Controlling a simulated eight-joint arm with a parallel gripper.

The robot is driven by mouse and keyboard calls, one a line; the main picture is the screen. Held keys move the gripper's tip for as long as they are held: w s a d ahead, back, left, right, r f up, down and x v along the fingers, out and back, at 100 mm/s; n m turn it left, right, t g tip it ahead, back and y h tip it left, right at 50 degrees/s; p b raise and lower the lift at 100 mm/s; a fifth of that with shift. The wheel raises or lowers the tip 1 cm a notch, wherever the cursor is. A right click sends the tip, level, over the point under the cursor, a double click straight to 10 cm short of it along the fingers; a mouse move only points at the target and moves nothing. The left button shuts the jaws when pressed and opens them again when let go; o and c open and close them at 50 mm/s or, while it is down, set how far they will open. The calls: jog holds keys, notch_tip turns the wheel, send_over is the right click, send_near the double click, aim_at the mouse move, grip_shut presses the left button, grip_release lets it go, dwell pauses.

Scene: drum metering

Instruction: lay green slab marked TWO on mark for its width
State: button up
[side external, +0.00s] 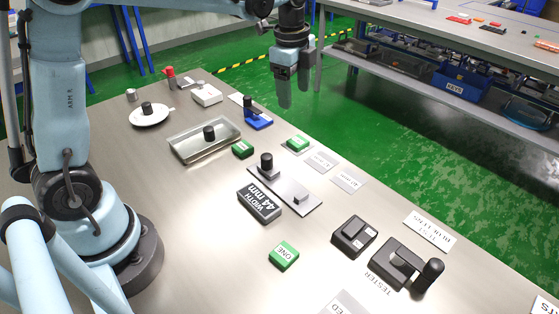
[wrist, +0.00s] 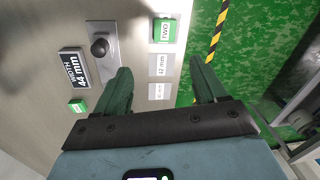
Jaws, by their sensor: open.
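The green slab marked TWO (wrist: 165,31) lies flat on a white mark at the table's far edge. The slab also shows in the side view (side external: 298,142); it covers that mark's print. Beside it are a bare mark reading 42 mm (wrist: 163,66) and another bare mark (wrist: 159,91) with print too small to read. A dark display (side external: 260,203) reads WIDTH 44 mm. My gripper (side external: 293,92) is open and empty, raised above the far edge of the table and apart from the slab.
A metal plate with a black knob (side external: 267,163) lies between display and marks. The slab marked ONE (side external: 284,254) and another green slab (side external: 243,149) lie nearby. A metal tray (side external: 190,151), a blue stand (side external: 258,121) and black tester parts (side external: 403,262) also occupy the table.

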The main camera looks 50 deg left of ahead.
jog(key=s+d+f+n+t, duration=0.1)
jog(key=s+n+t, duration=0.5)
jog(key=s+n, duration=0.9)
jog(key=shift+s+d, duration=0.5)
jog(key=shift+d, duration=0.2)
